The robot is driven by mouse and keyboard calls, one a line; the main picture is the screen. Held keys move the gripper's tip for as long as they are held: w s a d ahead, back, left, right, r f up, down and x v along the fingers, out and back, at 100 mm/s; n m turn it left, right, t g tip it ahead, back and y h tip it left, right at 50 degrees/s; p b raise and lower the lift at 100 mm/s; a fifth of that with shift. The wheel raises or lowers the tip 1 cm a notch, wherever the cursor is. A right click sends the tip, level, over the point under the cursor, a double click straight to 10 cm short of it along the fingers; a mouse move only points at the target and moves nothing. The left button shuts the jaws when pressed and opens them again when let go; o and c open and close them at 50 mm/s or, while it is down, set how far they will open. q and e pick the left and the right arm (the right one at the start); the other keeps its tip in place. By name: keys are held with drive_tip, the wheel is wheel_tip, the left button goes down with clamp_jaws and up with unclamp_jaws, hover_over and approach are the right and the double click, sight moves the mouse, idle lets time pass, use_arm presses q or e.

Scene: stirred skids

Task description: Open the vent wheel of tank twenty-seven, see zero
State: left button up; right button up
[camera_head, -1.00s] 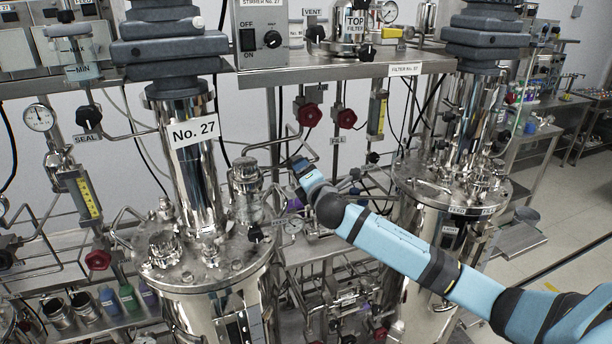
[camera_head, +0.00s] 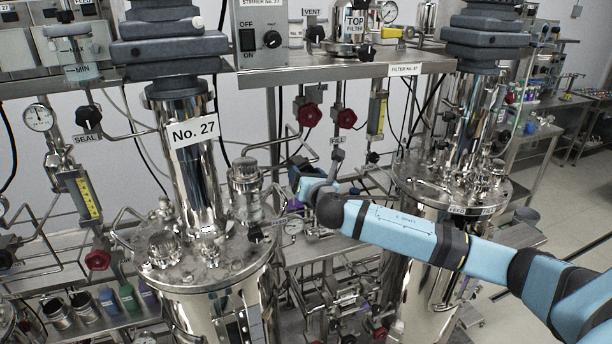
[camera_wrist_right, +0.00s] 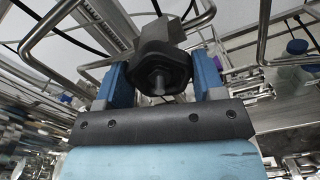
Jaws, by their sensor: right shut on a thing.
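Tank No. 27 (camera_head: 195,150) is the steel vessel left of centre, with its number on the column. My right gripper (camera_head: 299,174) reaches in from the right, beside the tank lid's right edge. In the right wrist view it is shut on a dark lobed handwheel (camera_wrist_right: 160,68), with one blue finger on each side. In the head view the gripper mostly hides this wheel, and no label on it is readable. A VENT label (camera_head: 312,13) is on the shelf above. My left gripper is not in view.
Two red handwheels (camera_head: 310,115) (camera_head: 347,118) hang on the pipes above my gripper. A second tank (camera_head: 455,185) stands close to the right, behind my forearm. Thin pipes (camera_wrist_right: 255,45) run close around the gripper. A glass-tube gauge (camera_head: 82,197) stands far left.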

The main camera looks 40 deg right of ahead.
drive_tip(key=shift+n, duration=0.4)
drive_tip(key=o, duration=0.9)
drive_tip(key=b+v, duration=0.3)
drive_tip(key=v, duration=1)
drive_tip(key=shift+s+a, duration=0.15)
drive_tip(key=shift+s, duration=0.2)
